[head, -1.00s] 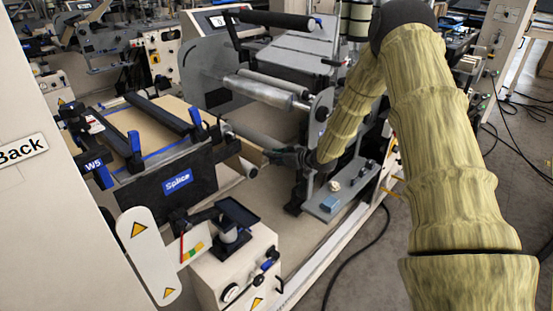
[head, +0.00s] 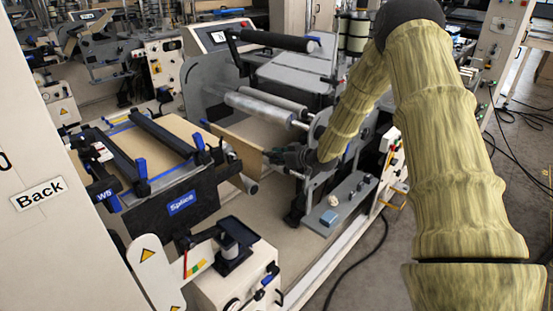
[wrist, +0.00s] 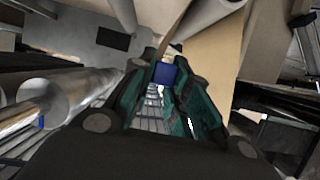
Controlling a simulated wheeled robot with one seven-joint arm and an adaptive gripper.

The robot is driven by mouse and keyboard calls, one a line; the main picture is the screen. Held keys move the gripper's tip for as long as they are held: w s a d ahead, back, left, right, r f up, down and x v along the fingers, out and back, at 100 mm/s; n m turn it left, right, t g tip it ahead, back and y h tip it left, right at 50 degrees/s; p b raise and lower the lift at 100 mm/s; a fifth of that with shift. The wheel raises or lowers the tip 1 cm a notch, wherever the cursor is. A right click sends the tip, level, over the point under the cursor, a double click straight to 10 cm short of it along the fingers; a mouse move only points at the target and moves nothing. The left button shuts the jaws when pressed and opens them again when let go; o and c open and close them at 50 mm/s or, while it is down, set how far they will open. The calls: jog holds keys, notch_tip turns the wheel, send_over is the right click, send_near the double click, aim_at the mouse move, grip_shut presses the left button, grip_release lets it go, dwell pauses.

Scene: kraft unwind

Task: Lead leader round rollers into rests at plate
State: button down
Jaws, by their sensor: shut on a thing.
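My gripper (head: 272,157) is shut at the right end of a brown kraft leader (head: 240,146), close to the machine's side frame. In the wrist view my gripper (wrist: 166,88) has its teal-padded fingers around a small blue piece (wrist: 165,73), with the kraft sheet (wrist: 212,72) rising just beyond. Bright metal rollers (head: 258,107) lie above and beyond my gripper, and one metal roller (wrist: 55,98) shows at left in the wrist view. The rests and plate cannot be made out for certain.
The splice unit (head: 182,203) fills the middle left. A small black-topped stand (head: 234,245) is in front. Open floor (head: 365,265) with a black cable lies to the right.

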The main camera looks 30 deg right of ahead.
notch_tip(320, 180, up, 22)
jog(key=p, duration=1.5)
dwell(0.4)
jog(key=shift+r, duration=0.1)
jog(key=r+p, duration=0.2)
jog(key=d+r+p, duration=0.1)
jog(key=r+p, duration=0.1)
jog(key=r, duration=0.1)
jog(key=shift+w, duration=0.2)
dwell(0.5)
jog(key=w+d, duration=0.4)
jog(key=d, duration=0.8)
jog(key=w+d, duration=0.5)
jog(key=d, duration=0.7)
jog(key=shift+d, duration=0.25)
dwell(0.7)
jog(key=shift+s+f, duration=0.1)
